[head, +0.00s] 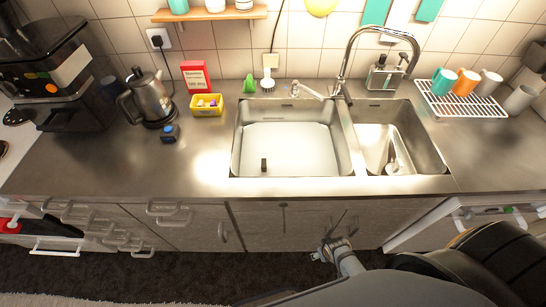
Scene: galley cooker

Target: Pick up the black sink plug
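A small black object (264,165), which looks like the sink plug, is inside the left sink basin (240,140), near its front wall. It is too small to tell its exact shape or how it rests. My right gripper (328,249) is low in front of the cabinet doors, below the counter's front edge and well apart from the black object. No object shows in it, and its fingers are too small to read as open or shut. My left gripper is out of view.
A tall curved tap (346,65) rises behind the basins. The right basin (430,150) holds a pale utensil. A rack (450,103) with mugs stands at right. A kettle (150,95), yellow tub (207,110) and blue item (170,132) stand at left. The counter's front left is clear.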

